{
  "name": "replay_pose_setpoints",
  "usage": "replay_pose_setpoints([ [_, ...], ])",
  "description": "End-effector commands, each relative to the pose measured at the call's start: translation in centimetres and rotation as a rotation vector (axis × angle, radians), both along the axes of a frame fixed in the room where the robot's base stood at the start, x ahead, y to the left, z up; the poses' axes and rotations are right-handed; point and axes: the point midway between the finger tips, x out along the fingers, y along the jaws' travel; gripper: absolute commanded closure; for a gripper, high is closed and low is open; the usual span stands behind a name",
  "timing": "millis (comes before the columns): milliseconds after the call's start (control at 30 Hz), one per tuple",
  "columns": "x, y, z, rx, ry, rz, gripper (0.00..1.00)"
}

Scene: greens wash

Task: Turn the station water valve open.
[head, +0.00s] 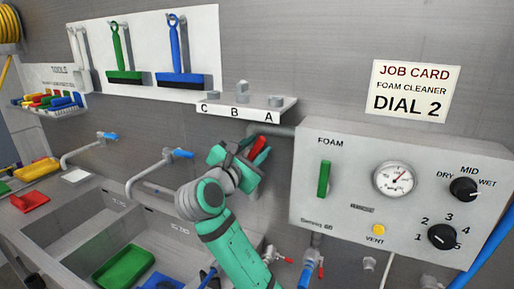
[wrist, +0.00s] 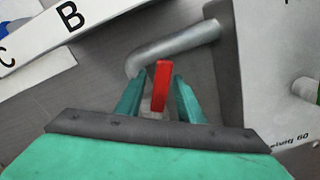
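The station water valve shows as a red lever handle (head: 258,146) on the grey pipe (head: 270,131) that enters the left side of the foam panel. My gripper (head: 256,148) is at the handle, its teal fingers on either side of it. In the wrist view the red handle (wrist: 161,86) stands between the two fingertips (wrist: 160,78), with narrow gaps on both sides. The fingers look open around it, not clamped. The lower part of the valve is hidden behind the gripper and arm.
The foam panel (head: 340,225) with gauge and dials stands close to the right. A shelf (head: 240,105) marked C, B, A juts out just above my gripper. Blue-handled taps (head: 181,153) and sinks (head: 85,245) lie to the left; small red-handled valves (head: 321,269) sit below the panel.

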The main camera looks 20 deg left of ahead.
Motion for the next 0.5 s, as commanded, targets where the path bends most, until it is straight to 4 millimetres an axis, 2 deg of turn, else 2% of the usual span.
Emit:
replay_pose_setpoints([
  [267,-0.2,-0.2,0.2,0.002,-0.004,-0.002,0.64],
  [367,-1.0,-0.2,0.2,0.003,-0.004,-0.001,0.64],
  [500,-3.3,0.0,0.2,0.003,-0.005,0.002,0.64],
])
